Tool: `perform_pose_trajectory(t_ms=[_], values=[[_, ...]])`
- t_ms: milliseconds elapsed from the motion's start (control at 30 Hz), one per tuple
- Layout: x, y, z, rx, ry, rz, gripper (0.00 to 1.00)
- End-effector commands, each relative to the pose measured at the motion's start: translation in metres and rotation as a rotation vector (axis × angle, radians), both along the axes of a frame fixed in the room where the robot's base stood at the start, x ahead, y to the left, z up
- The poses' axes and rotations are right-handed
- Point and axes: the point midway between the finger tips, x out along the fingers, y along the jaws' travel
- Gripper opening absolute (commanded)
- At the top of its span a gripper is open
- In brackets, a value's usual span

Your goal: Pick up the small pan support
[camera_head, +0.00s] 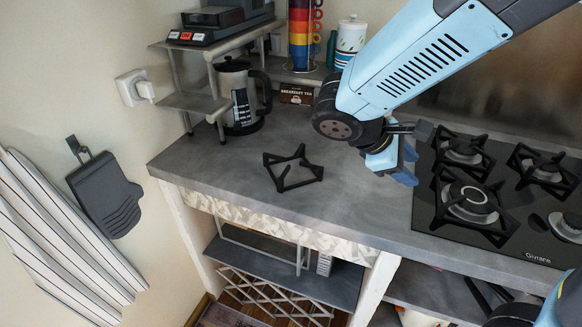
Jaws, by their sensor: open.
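The small pan support (281,181) is a black open frame with short prongs at its corners. It lies flat on the grey counter (225,172), left of the hob, in the head camera view. My gripper (396,164) has light blue fingers and hangs above the counter to the right of the support, near the hob's left edge. The gripper is open and apart from the support. Nothing shows between its fingers. My arm reaches in from the upper right and hides part of the back of the counter.
A black gas hob (428,215) with several burners and pan supports fills the counter's right side. A French press (240,98), a stack of coloured cups (301,38) and a white canister (350,36) stand at the back. Bare counter surrounds the small support.

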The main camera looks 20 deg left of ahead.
Motion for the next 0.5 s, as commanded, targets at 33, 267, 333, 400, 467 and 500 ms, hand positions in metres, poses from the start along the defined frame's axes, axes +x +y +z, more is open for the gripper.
perform_pose_trajectory(t_ms=[33, 267, 333, 400, 467, 500], values=[[0.000, 0.016, -0.007, -0.058, 0.006, 0.068, 0.47], [-0.006, 0.087, -0.031, -0.313, -0.013, 0.369, 0.47], [-0.012, 0.110, -0.039, -0.390, -0.029, 0.462, 0.47], [-0.020, 0.134, -0.047, -0.465, -0.049, 0.554, 0.47], [-0.028, 0.155, -0.055, -0.529, -0.071, 0.634, 0.47], [-0.035, 0.169, -0.061, -0.569, -0.087, 0.688, 0.47]])
